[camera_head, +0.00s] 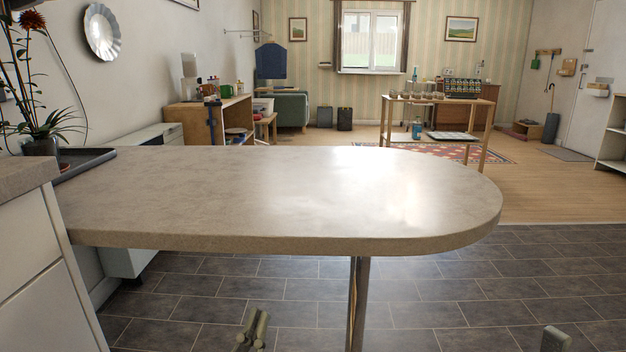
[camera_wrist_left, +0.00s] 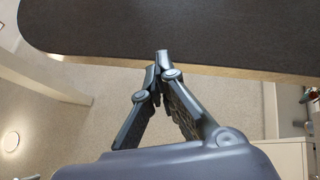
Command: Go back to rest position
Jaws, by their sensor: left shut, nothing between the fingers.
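My left gripper (camera_head: 252,326) shows at the bottom edge of the head view, low in front of the rounded counter (camera_head: 290,200) and below its top. In the left wrist view the fingertips of my left gripper (camera_wrist_left: 161,57) meet with nothing between them. The dark underside of the counter (camera_wrist_left: 190,25) lies beyond the fingertips there. A small part of my right gripper (camera_head: 555,340) shows at the bottom right of the head view. Most of it is cut off, so its fingers cannot be judged.
The counter top is bare in the middle, with a dark tray (camera_head: 88,160) at its left end. A metal leg (camera_head: 358,300) stands under the counter. White drawers (camera_head: 45,300) are at the left. The tiled floor (camera_head: 470,290) to the right is clear.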

